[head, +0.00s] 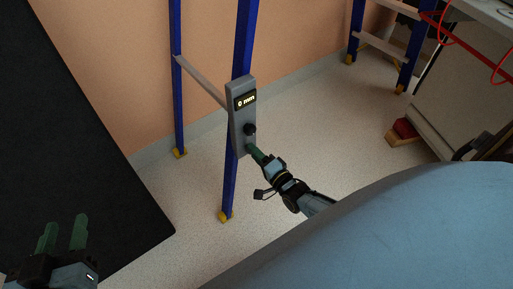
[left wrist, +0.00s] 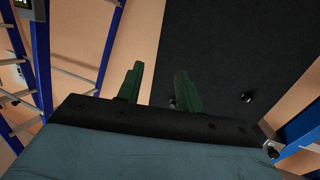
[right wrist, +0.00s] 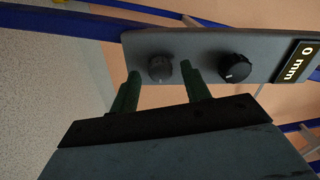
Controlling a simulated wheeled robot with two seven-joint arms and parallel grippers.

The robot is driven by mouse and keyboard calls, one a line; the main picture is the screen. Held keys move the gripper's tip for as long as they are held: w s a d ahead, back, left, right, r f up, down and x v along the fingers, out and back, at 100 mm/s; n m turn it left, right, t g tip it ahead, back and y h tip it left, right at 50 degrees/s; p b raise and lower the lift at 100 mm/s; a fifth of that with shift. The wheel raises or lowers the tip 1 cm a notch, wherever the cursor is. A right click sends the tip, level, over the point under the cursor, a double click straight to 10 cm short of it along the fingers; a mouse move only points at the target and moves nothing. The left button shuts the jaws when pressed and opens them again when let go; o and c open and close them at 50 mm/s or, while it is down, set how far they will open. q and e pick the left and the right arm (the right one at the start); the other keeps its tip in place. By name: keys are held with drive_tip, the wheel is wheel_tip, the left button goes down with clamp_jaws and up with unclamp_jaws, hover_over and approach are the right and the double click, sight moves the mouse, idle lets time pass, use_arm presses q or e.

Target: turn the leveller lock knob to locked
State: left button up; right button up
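The leveller box (head: 238,119) is a grey panel on a blue gantry leg, with a lit display (head: 245,100) reading 0 mm. No label shows which is the lock knob. In the head view the gripper (head: 253,152) hides the grey knob. My left gripper (head: 63,232) is open and empty, far left.
Blue gantry legs (head: 177,75) with yellow feet and a grey crossbar (head: 200,80) stand before the orange wall. A large dark panel (head: 70,130) is at left. A cabinet (head: 455,95) and red cable (head: 438,25) are at right. The speckled floor between is clear.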

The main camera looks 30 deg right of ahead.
drive_tip(key=shift+s, duration=0.1)
use_arm(q)
drive_tip(key=s+a+f+g+y+p, duration=0.3)
drive_tip(key=s+a+f+g, duration=0.2)
drive_tip(key=s+f+g, duration=0.5)
drive_tip(key=shift+s+a+f+n+p, duration=0.25)
drive_tip(key=shift+s+f+n+p, duration=0.05)
drive_tip(key=shift+s+n+p, duration=0.15)
use_arm(e)
drive_tip(key=s+d, duration=0.1)
drive_tip(key=s, duration=1.2)
drive_tip(key=shift+s, duration=0.1)
